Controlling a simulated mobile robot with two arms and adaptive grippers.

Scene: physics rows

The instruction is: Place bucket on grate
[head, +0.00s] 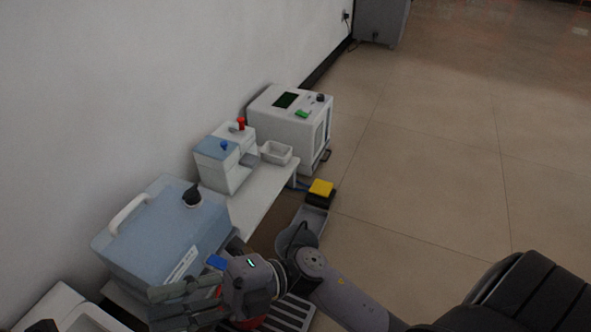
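A slatted grey grate (291,314) shows at the bottom, partly hidden under my arm. One gripper (180,300) of mine is at the lower left, in front of a large blue-grey box. Its arm comes in from the lower right, so I take it as my right one. Its finger gap is unclear, and I cannot tell whether it holds anything. A red patch (250,322) shows below the wrist, mostly hidden. My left gripper is not in view.
The blue-grey box (165,225) with a black cap stands by the wall. A white bench (265,190) holds a dispenser (215,160) and a small white tray (277,152). A white machine (285,120) and a yellow-black pedal (321,188) are beyond. Open floor lies right.

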